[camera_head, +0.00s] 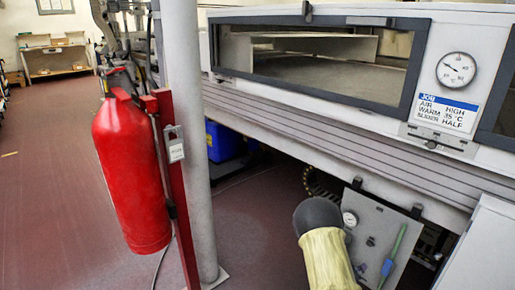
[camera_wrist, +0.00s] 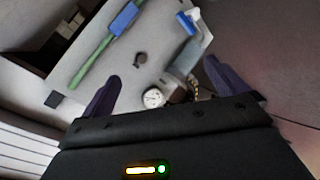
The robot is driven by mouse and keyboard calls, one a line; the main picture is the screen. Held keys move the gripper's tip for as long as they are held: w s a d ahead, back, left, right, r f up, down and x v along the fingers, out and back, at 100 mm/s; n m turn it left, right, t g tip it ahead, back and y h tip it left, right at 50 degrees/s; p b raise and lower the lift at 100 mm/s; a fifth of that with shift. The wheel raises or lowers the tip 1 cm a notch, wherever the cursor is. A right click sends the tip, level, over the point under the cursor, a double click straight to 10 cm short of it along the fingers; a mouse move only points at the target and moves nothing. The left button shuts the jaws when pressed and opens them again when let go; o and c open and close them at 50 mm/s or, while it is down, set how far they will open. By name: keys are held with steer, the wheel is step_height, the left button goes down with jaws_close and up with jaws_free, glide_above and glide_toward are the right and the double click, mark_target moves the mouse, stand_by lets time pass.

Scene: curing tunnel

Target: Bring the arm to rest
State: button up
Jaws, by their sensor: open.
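My gripper (camera_wrist: 162,70) shows in the wrist view with its two dark purple fingers spread wide apart. It is open and nothing is between the fingertips. It faces a pale grey panel (camera_wrist: 150,45), which carries a small round gauge (camera_wrist: 153,97), a green bar with a blue sleeve (camera_wrist: 122,18) and a blue-handled fitting (camera_wrist: 187,22). I cannot tell how far the fingers are from the panel. In the head view the same panel (camera_head: 371,236) hangs under the tunnel, with the green bar (camera_head: 399,241) on its right side. The gripper itself does not show there.
A red fire extinguisher (camera_head: 131,175) hangs by a grey column (camera_head: 185,120) and a red post (camera_head: 176,190). The curing tunnel (camera_head: 330,15) with its long window fills the right. A blue bin (camera_head: 224,142) is beneath it. The left floor (camera_head: 50,180) is clear.

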steer(key=s+a+r+m+g+y+p, duration=0.15)
steer(key=s+a+r+y, duration=0.25)
steer(key=s+a+r, duration=0.45)
steer(key=s+a+r+m+g+y+p, duration=0.15)
steer(key=s+a+r+y, duration=0.35)
steer(key=r, duration=0.6)
steer(key=s+a+r+g, duration=0.3)
steer(key=s+r, duration=0.2)
steer(key=s, duration=0.7)
steer(key=w+a+p+v, duration=0.1)
steer(key=w+p+v, duration=0.1)
steer(key=p+v, duration=1)
steer(key=w+r+p+v, duration=0.1)
steer(key=w+p+v, duration=0.2)
steer(key=p+v, duration=0.9)
steer(key=w+a+p+v, duration=0.1)
steer(key=w+p+v, duration=0.1)
steer(key=p+v, duration=1.1)
steer(key=shift+w+r+h+p, duration=0.35)
steer(key=shift+w+h+p, duration=0.05)
steer(key=shift+w+p, duration=0.3)
steer(key=shift+a, duration=0.1)
